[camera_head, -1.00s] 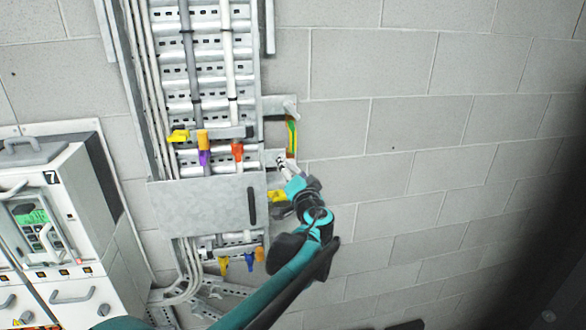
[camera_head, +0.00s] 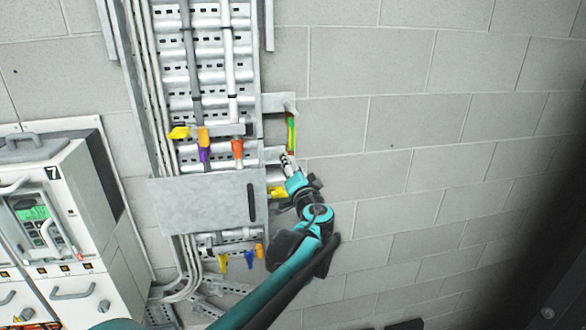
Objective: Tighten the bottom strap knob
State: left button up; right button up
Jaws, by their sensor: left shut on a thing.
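A green and yellow strap (camera_head: 291,133) hangs beside the right edge of the cable ladder in the head view. Its upper end meets a grey bracket (camera_head: 278,103). Its lower end is reddish and stops at my left gripper (camera_head: 287,161). That gripper points up and is shut at the strap's lower end, where the bottom strap knob sits. The fingers and teal gripper body hide the knob, so its shape and seating cannot be made out. My right gripper does not show.
A grey cover plate (camera_head: 205,205) lies left of the gripper, with a yellow part (camera_head: 277,191) at its right edge. Coloured cable ends (camera_head: 204,152) stand above the plate. A drive cabinet (camera_head: 48,215) is at the left. The block wall (camera_head: 430,160) to the right is bare.

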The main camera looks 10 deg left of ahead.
pick_arm(q)
jog(key=o, duration=1)
jog(key=shift+a, duration=0.1)
jog(key=shift+o, duration=0.8)
jog(key=shift+w+f, duration=0.1)
jog(key=shift+w, duration=0.15)
jog(key=shift+s, duration=0.1)
jog(key=v, duration=1.1)
jog(key=shift+s, duration=0.4)
